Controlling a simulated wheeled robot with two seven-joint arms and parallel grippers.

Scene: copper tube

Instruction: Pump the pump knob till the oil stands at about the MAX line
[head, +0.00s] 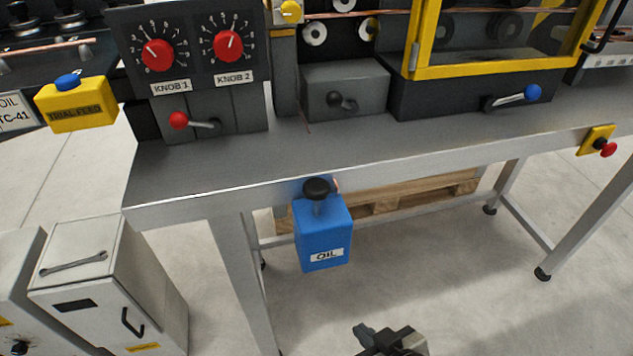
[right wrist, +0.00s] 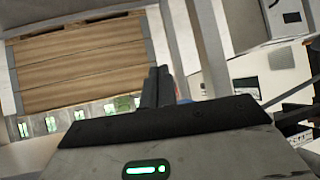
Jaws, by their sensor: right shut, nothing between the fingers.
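The blue oil box (head: 323,240), labelled OIL, hangs at the front edge of the machine bench. The black pump knob (head: 317,188) stands on a short stem on top of it. No oil level or MAX line can be made out in either view. My right gripper (head: 364,333) is at the bottom of the head view, below and to the right of the oil box, apart from it. Its fingers are together and empty, and they also show in the right wrist view (right wrist: 158,84). A sliver of blue shows just behind the fingers there. My left gripper is not in view.
The grey bench (head: 400,138) carries a panel with two red knobs (head: 157,55) and a yellow-framed guard (head: 415,50). A wooden pallet (head: 385,203) lies behind the oil box. A white cabinet (head: 105,280) stands at lower left. The floor right of the oil box is clear.

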